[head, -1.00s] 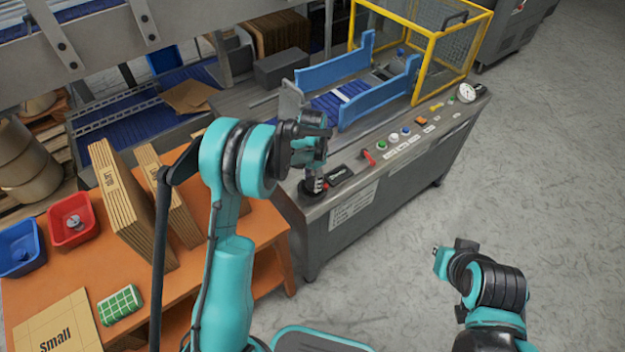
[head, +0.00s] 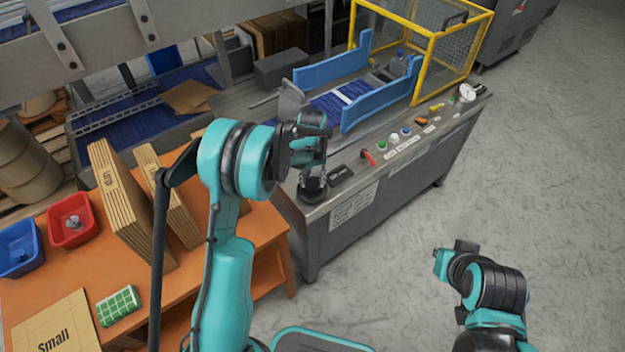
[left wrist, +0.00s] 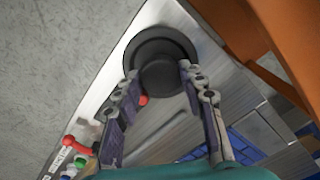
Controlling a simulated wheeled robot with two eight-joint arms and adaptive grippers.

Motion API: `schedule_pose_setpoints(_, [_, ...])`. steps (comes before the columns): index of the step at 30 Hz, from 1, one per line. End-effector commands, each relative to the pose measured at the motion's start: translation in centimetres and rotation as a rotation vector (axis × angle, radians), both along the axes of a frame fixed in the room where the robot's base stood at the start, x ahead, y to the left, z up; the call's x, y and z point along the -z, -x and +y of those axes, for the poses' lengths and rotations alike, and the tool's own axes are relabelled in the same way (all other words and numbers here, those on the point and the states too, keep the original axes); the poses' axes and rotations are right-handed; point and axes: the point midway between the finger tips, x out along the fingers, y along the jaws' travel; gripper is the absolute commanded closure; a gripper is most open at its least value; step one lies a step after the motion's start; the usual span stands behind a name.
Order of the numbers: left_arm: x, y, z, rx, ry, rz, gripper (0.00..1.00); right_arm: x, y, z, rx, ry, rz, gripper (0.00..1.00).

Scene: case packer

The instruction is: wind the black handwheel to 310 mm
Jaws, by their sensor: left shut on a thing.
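The black handwheel (head: 312,192) lies flat on the near left corner of the grey machine's top. In the left wrist view the handwheel (left wrist: 160,50) is a round dark disc with a raised hub. My left gripper (head: 313,172) points down onto it. In the wrist view the left gripper's fingertips (left wrist: 158,75) sit on either side of the hub, shut on it. A small red knob (left wrist: 143,100) shows at the wheel's edge between the fingers. A dark readout (head: 340,173) lies beside the wheel; its digits are too small to read. My right gripper (head: 442,261) hangs over the floor, away from the machine.
A red lever (head: 368,157) and several coloured buttons line the machine's front edge. Blue guide rails (head: 380,95) and a yellow mesh cage (head: 452,55) stand behind. An orange table (head: 150,270) with cardboard and bins is at the left. Floor at right is clear.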

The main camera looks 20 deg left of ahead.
Motion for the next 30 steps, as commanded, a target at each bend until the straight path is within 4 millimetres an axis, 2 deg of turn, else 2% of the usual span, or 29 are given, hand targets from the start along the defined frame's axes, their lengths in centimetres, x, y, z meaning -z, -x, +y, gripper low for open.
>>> schedule_pose_setpoints(30, [0.04,0.03,-0.03,-0.919,0.001,0.001,0.89,0.26,0.0,0.0,0.0,0.0,0.0,1.0])
